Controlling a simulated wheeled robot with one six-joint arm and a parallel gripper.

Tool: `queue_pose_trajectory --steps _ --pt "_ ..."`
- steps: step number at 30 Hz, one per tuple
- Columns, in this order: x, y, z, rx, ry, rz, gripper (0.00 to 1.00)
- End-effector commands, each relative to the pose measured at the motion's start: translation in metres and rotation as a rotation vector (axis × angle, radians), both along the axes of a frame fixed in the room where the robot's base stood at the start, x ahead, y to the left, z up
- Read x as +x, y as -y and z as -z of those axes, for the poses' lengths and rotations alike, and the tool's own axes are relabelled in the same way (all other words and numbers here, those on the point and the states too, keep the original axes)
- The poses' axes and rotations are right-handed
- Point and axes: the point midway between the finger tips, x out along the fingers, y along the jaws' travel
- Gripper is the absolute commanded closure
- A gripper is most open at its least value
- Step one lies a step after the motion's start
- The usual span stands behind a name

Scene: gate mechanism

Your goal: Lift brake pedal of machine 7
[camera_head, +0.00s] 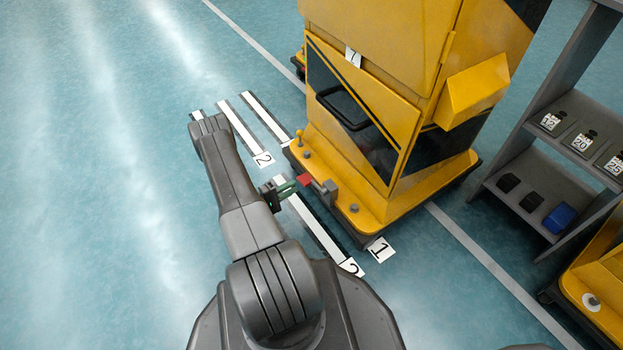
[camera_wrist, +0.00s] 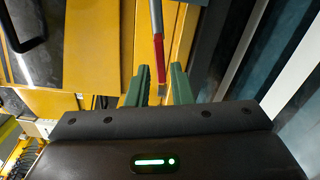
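Machine 7 is the tall yellow cabinet (camera_head: 395,60) with a white "7" label (camera_head: 353,57) on its front. Its red pedal (camera_head: 305,181) sticks out from the front base beside a grey block (camera_head: 330,190). My gripper (camera_head: 293,184) is low in front of the base, its green fingers pointing at the pedal. In the wrist view the red pedal (camera_wrist: 160,58) hangs on a grey bar, and its end lies between the two fingertips of my gripper (camera_wrist: 160,75). Gaps show on both sides, so the fingers are open. I cannot tell the exact depth.
A black handle (camera_head: 342,108) is on the cabinet front. White floor strips (camera_head: 315,225) with number cards lie around the base. A grey shelf (camera_head: 525,135) with labelled weights stands at right, near another yellow machine (camera_head: 600,290). The floor at left is clear.

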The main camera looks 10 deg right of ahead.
Motion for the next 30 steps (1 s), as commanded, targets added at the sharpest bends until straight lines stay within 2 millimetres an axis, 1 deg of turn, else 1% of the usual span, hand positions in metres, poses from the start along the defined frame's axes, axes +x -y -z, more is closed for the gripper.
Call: queue_pose_trajectory --steps 1,6,12,15,21,29,30 --pt "0.002 0.01 0.002 0.0 0.0 0.005 0.8" --pt "0.012 0.038 0.002 -0.001 -0.001 0.006 0.8" --pt "0.023 0.067 0.002 0.0 0.0 0.004 0.8" --pt "0.027 0.077 0.002 0.001 -0.001 0.002 0.8" --pt "0.031 0.087 0.0 0.0 -0.001 0.001 0.8" --pt "0.031 0.088 0.0 0.0 -0.002 0.0 0.8" --pt "0.031 0.088 0.0 0.0 -0.002 0.0 0.86"
